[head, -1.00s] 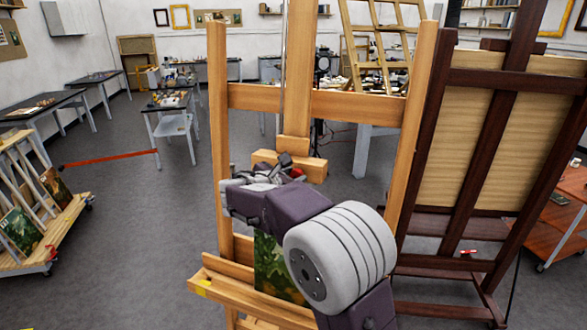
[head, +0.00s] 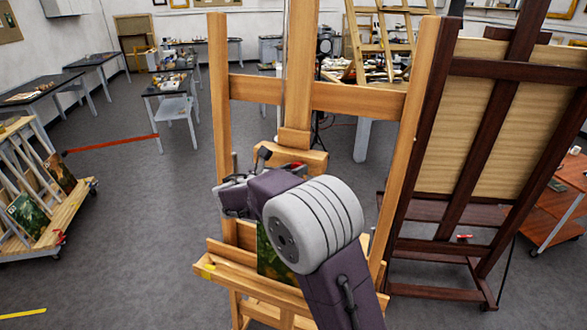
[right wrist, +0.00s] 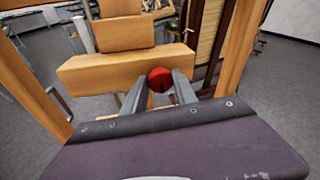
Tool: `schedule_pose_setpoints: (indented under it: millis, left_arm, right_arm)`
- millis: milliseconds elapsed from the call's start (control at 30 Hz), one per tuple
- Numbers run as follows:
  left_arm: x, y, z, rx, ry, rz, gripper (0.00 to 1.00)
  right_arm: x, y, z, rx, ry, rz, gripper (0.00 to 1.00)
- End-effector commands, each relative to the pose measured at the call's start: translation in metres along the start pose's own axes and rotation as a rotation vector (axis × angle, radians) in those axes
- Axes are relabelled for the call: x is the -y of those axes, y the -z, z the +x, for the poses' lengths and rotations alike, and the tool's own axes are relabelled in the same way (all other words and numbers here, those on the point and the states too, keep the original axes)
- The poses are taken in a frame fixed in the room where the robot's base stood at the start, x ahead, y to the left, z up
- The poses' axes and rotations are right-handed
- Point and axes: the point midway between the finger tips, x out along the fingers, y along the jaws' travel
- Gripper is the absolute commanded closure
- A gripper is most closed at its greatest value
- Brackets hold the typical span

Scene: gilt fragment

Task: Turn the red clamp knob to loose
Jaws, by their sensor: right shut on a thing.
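The red clamp knob (right wrist: 160,79) is a round red disc in front of the light wooden clamp block (right wrist: 110,70) of the easel. In the right wrist view my right gripper (right wrist: 159,92) has its two grey fingers on either side of the knob, shut on it. In the head view my right gripper (head: 262,160) is partly hidden by its own wrist, and only a bit of the red knob (head: 298,164) shows past it. A dark mark shows low on the knob's face. My left gripper is not in view.
The light wooden easel (head: 415,150) stands in front of me, with a green painting (head: 268,255) on its ledge (head: 250,280). A dark easel (head: 490,150) stands close on the right. A picture rack (head: 40,220) stands at the left. Grey floor lies open between.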

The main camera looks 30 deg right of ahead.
Motion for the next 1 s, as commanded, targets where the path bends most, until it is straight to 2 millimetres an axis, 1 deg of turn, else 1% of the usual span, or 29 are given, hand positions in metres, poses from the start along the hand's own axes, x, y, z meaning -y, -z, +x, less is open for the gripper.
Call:
schedule_pose_setpoints:
  millis: [333, 367, 400, 433, 700, 767, 867, 1000]
  left_arm:
    - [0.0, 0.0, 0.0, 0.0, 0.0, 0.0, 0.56]
    - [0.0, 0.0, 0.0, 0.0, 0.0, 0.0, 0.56]
    - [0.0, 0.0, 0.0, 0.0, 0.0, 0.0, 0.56]
    - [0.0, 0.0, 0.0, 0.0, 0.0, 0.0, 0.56]
    - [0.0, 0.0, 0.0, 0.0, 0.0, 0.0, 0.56]
    - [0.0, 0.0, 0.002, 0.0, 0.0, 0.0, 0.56]
    - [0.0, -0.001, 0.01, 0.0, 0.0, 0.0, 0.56]
    - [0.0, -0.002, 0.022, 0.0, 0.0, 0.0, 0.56]
  right_arm:
    - [0.0, -0.001, 0.0, 0.003, 0.001, -0.003, 1.0]
    - [0.0, -0.001, 0.0, 0.003, 0.001, -0.003, 0.61]
    - [0.0, -0.001, 0.0, 0.003, 0.001, -0.002, 0.5]
    - [0.0, -0.001, 0.0, 0.003, 0.001, -0.002, 0.45]
    - [0.0, 0.0, 0.0, 0.001, 0.001, -0.002, 0.45]
    - [-0.001, 0.001, -0.003, 0.001, 0.0, -0.002, 0.45]
    - [-0.002, 0.002, -0.018, 0.003, -0.004, 0.001, 0.45]
    - [-0.002, 0.003, -0.051, 0.003, -0.006, 0.001, 0.45]
